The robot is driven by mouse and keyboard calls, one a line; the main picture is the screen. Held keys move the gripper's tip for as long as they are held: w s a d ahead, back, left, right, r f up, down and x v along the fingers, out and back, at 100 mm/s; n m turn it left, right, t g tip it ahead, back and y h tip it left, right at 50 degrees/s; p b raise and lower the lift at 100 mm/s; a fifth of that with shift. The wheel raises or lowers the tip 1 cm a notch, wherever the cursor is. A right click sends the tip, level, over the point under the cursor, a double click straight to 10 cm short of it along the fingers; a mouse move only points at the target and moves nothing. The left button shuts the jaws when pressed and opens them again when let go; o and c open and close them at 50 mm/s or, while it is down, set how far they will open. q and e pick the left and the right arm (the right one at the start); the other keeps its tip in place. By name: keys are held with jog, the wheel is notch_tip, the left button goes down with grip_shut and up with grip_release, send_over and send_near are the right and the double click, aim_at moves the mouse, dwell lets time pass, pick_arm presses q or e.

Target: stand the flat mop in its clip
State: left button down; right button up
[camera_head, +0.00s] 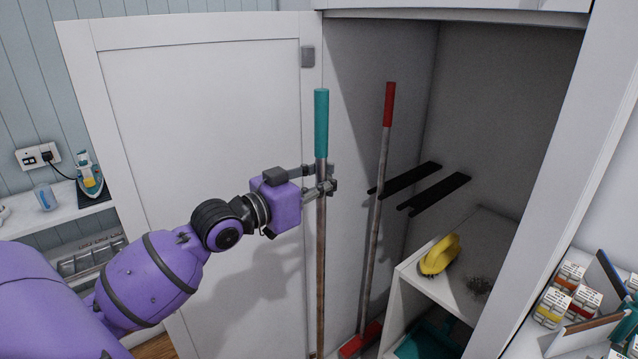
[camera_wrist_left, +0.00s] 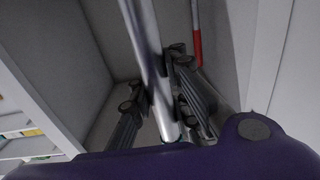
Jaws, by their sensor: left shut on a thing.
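A long pole with a teal grip (camera_head: 321,125), seemingly the flat mop, stands nearly upright in front of the open cupboard. Its lower end leaves the head view, so its head is hidden. My left gripper (camera_head: 325,180) is shut on this pole just below the teal grip. In the left wrist view, the fingers (camera_wrist_left: 160,95) lie on both sides of the grey pole (camera_wrist_left: 146,45). Two dark bars, apparently the clips, stick out inside the cupboard: one (camera_head: 410,178) beside the red-handled pole, the other (camera_head: 437,193) with no pole in it. My right gripper is not in view.
A red-handled pole (camera_head: 388,105) with a red head (camera_head: 358,340) stands in the cupboard. A low shelf unit (camera_head: 480,225) inside carries a yellow item (camera_head: 439,255). The open white door (camera_head: 200,130) is behind my left arm. Small boxes (camera_head: 568,290) stand at right.

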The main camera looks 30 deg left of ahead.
pick_arm(q)
jog(key=f+b+x, duration=0.2)
jog(key=b+x, duration=0.2)
jog(key=x, duration=2.2)
jog(key=shift+d, duration=0.2)
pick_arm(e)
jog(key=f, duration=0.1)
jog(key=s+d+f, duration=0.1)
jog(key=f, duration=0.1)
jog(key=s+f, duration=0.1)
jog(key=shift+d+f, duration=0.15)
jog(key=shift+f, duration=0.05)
pick_arm(q)
jog(key=shift+s+r, duration=0.1)
jog(key=shift+b, duration=0.3)
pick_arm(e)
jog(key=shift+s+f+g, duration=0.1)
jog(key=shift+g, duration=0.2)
pick_arm(q)
jog(key=shift+b+x, duration=0.4)
jog(key=shift+x, duration=1.1)
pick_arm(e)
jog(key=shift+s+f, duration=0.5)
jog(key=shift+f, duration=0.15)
